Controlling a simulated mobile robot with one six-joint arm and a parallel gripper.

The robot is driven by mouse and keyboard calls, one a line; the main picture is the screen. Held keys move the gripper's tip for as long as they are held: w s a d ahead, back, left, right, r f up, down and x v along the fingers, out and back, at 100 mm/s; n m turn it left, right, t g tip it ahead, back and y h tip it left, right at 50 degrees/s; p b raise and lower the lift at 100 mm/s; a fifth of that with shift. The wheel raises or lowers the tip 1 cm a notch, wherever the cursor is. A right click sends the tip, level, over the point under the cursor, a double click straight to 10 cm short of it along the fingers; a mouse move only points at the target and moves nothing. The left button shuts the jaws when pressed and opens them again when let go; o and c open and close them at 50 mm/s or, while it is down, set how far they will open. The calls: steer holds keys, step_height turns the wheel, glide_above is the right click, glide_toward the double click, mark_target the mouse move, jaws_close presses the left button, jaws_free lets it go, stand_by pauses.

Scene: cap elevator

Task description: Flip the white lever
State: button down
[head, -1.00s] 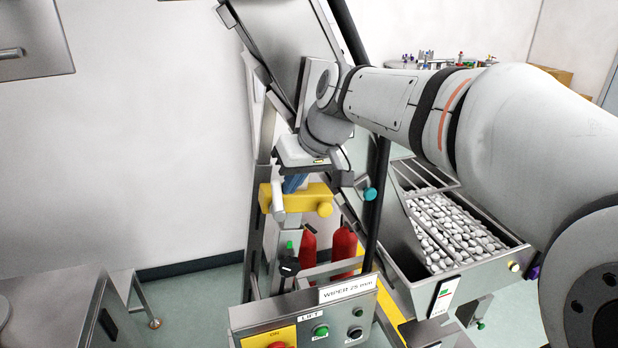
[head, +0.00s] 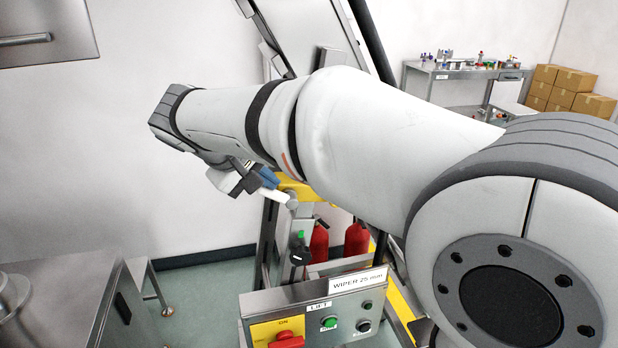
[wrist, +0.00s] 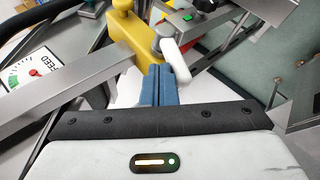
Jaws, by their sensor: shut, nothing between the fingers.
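The white lever (wrist: 177,62) hangs from a grey pivot beside a yellow block (wrist: 127,35) in the wrist view. In the head view, the lever (head: 271,194) slants up and left from its pivot, and the yellow block (head: 300,191) is mostly behind my arm. My gripper (wrist: 158,68) has blue fingers, shut together and empty, close beside the lever on its left in the wrist view. Whether they touch it I cannot tell. In the head view, my gripper (head: 268,178) is just above the lever.
A control panel (head: 312,312) with a red switch and green button stands below. Red extinguisher-like cylinders (head: 356,238) are behind it. A steel table (head: 60,300) is at left. Boxes (head: 570,88) stand far back right.

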mark_target(258, 191)
steer(key=f+h+b, duration=0.1)
steer(key=a+h, duration=0.1)
steer(key=h, duration=0.1)
steer(key=shift+s+a+f+n+t+b, duration=0.1)
steer(key=shift+a+f+n+t+b, duration=0.15)
steer(key=shift+f+n+t+b, duration=0.15)
steer(key=shift+a+f, duration=0.1)
steer(key=shift+f, duration=0.05)
steer(key=shift+s+a+f, duration=0.1)
stand_by(0.4)
steer(key=w+d+r+v, duration=0.1)
steer(key=r+v, duration=0.1)
steer(key=v, duration=0.9)
steer(key=shift+s+r+p, duration=0.15)
steer(key=shift+r+p, duration=0.15)
steer(key=shift+p, duration=0.05)
